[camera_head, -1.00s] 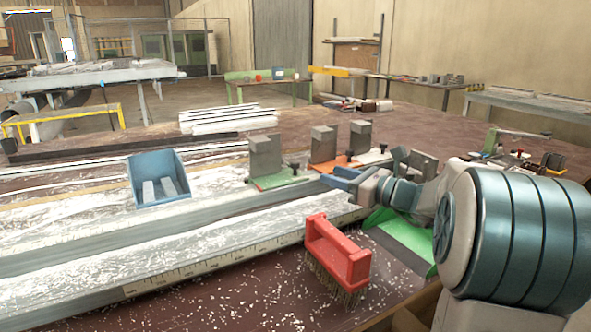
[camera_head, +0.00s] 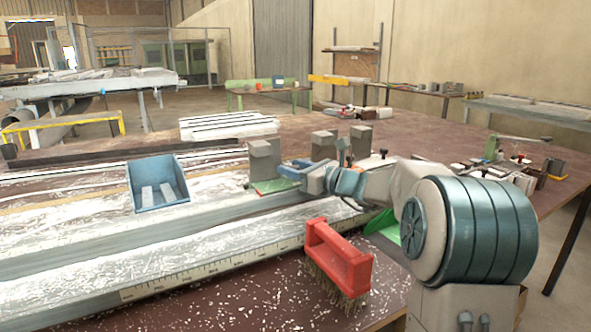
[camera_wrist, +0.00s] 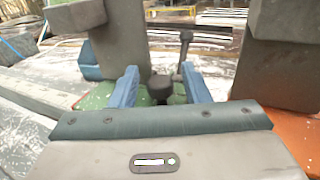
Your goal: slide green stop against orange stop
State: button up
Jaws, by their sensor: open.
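The green stop is a grey block (camera_head: 264,158) on a green base (camera_head: 272,187), standing on the rail left of the orange stop. In the wrist view its grey block (camera_wrist: 125,38) is at the left and its green base (camera_wrist: 98,97) lies below my fingers. The orange stop (camera_head: 323,143) has its base mostly hidden by my arm; in the wrist view its orange base (camera_wrist: 296,130) is at the right. My gripper (camera_wrist: 160,90) is open, with its blue fingers on either side of a dark knob (camera_wrist: 160,80) over the green base. I cannot tell whether they touch it.
Another grey stop (camera_head: 361,140) stands right of the orange one. A blue bin (camera_head: 158,185) sits left on the chip-covered bench. A red brush (camera_head: 338,256) stands in front of the rail, beside my arm. A ruler strip (camera_head: 205,268) runs along the front edge.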

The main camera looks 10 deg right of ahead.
grip_shut()
jog(key=shift+w+d+p, duration=0.25)
jog(key=shift+d+p, duration=0.15)
jog(key=shift+d, duration=0.35)
jog(key=shift+w+d+p, duration=0.25)
jog(key=shift+d+p, duration=0.1)
jog(key=shift+d, duration=0.4)
jog(key=shift+w+d+p, duration=0.25)
jog(key=shift+d+p, duration=0.15)
jog(key=shift+d, duration=0.35)
grip_release()
jog(key=shift+a, duration=0.1)
